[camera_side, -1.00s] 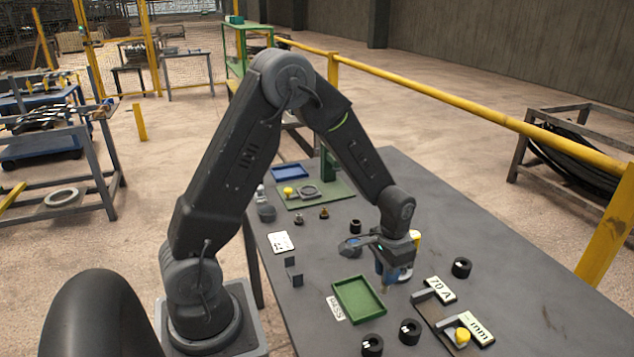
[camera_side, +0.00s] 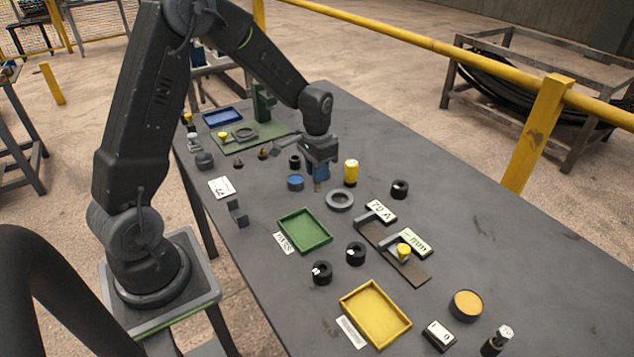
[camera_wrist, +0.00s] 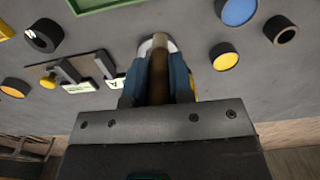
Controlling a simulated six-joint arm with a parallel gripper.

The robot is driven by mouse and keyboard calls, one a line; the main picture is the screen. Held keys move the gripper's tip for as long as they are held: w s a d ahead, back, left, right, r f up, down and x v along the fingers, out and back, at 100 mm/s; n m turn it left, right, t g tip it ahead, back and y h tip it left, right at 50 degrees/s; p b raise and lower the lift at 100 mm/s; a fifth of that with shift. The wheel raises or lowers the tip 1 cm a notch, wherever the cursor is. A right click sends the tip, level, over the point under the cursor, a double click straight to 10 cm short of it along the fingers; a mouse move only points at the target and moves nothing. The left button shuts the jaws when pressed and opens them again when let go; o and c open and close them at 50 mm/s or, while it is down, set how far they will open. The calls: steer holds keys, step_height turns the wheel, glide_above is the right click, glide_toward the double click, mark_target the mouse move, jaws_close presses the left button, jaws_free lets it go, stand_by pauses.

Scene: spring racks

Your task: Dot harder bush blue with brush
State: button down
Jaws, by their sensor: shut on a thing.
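My gripper (camera_side: 320,178) is shut on the brush (camera_wrist: 158,70), whose brown handle shows between blue fingers in the wrist view. In the side view it hangs above the table beside the blue disc-topped pot (camera_side: 295,182), which also shows in the wrist view (camera_wrist: 240,10). The brush tip is hard to make out. Black bushes stand on the table: two with white marks (camera_side: 321,272) (camera_side: 355,253) by the green tray, one at right (camera_side: 399,189), one behind the pot (camera_side: 295,161). I cannot tell which is harder.
A yellow cylinder (camera_side: 351,172) and a grey ring (camera_side: 340,199) stand close to my gripper. A fixture with a 70 A card (camera_side: 381,211) lies in front. Green (camera_side: 304,232) and yellow (camera_side: 375,314) trays are nearer.

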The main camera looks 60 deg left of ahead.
steer(key=a+r, duration=0.4)
steer(key=a, duration=0.6)
steer(key=shift+s+a+f, duration=0.1)
steer(key=shift+a+f, duration=0.05)
steer(key=shift+f, duration=1.45)
steer(key=shift+s+a+f, duration=0.1)
steer(key=shift+f, duration=1.45)
steer(key=shift+f, duration=0.6)
step_height(320, 180, up, 7)
stand_by(0.3)
